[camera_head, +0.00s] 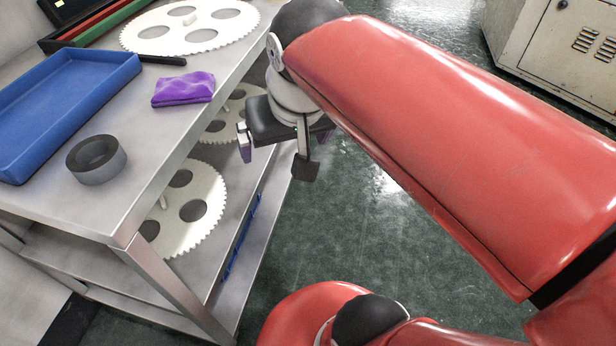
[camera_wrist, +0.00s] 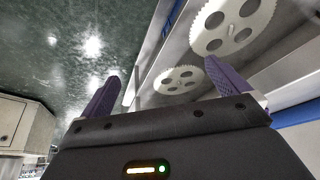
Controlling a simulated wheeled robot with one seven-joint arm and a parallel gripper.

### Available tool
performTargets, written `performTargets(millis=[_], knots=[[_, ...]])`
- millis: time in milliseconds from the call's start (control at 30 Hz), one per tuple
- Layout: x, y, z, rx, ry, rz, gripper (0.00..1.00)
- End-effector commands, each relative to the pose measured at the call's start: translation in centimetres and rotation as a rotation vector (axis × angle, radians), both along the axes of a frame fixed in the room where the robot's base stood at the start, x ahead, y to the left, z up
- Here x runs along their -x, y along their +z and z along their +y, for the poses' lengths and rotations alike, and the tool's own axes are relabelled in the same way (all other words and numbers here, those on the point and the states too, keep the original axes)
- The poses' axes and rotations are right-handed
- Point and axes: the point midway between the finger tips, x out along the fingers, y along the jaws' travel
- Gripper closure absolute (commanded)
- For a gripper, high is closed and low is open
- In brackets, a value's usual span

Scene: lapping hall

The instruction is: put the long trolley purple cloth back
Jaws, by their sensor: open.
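A folded purple cloth (camera_head: 183,89) lies flat on the top of a grey metal trolley (camera_head: 150,120), between the blue tray and the trolley's right edge. My gripper (camera_head: 285,150) is to the right of the cloth, just past the trolley's edge, pointing down beside it over the floor. In the wrist view my gripper (camera_wrist: 162,76) shows two purple-padded fingers spread apart with nothing between them. The cloth does not show in the wrist view.
On the trolley top are a blue tray (camera_head: 128,69), a dark grey ring (camera_head: 96,160), a black bar (camera_head: 162,60) and a large white gear (camera_head: 190,46). More gears (camera_head: 190,215) lie on the lower shelf. A beige cabinet (camera_head: 560,50) stands at upper right. Green floor between is clear.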

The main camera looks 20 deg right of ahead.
Motion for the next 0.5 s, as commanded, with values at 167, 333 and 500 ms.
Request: performTargets(millis=[167,333,500], knots=[[3.7,-5.0,-1.6,0.028,0.03,-0.065,0.0],[4.6,-6.6,-1.9,0.038,0.042,-0.085,0.0],[4.6,-6.6,-1.9,0.037,0.042,-0.084,0.0]])
